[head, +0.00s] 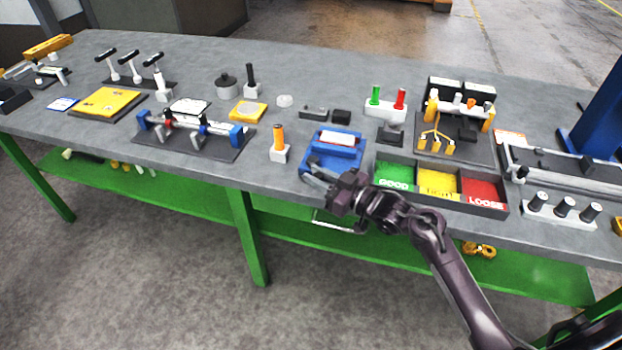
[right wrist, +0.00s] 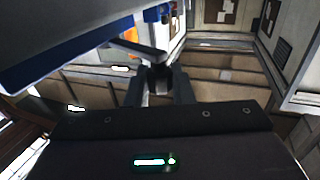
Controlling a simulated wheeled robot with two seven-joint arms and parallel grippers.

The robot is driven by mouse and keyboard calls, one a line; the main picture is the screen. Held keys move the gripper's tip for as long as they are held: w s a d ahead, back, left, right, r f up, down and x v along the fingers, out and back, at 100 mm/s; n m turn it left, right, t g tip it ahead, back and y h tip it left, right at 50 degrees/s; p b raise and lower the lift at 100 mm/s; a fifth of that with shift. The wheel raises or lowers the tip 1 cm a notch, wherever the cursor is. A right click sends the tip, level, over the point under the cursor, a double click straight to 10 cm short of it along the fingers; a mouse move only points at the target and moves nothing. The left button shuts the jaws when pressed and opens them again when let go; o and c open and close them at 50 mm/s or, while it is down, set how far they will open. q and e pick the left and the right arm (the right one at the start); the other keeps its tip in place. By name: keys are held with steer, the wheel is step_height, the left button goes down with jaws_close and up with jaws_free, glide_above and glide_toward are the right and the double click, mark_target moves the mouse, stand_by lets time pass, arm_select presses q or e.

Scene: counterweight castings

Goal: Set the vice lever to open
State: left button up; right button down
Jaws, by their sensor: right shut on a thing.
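The blue vice (head: 335,152) stands near the front edge of the bench, with a white block (head: 338,138) on its upper part. Its grey lever (head: 316,172) sticks out at the front left, angled toward the bench edge. My right gripper (head: 332,188) is at the lever's outer end, shut on it. In the right wrist view the vice's blue body (right wrist: 60,50) fills the upper left, and the lever (right wrist: 140,46) runs to between my right gripper's fingers (right wrist: 160,85). My fingers partly hide the lever's end. My left gripper is not in view.
The three-part tray (head: 437,201) with green, yellow and red sections stands close to the right of the vice. An orange-handled piece (head: 279,148) on a white base stands to the left. The space in front of the bench edge is free.

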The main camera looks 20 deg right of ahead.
steer(key=shift+d+n+g+y+b, duration=0.35)
steer(key=shift+d+n+g+y, duration=0.2)
steer(key=shift+n+g+y, duration=0.2)
steer(key=c, duration=1.3)
jaws_free()
steer(key=shift+s, duration=0.15)
steer(key=shift+s+d+f, duration=0.1)
steer(key=shift+s+d, duration=0.15)
steer(key=shift+d, duration=0.05)
steer(key=b+v, duration=0.1)
steer(key=v, duration=0.6)
steer(key=shift+b, duration=0.3)
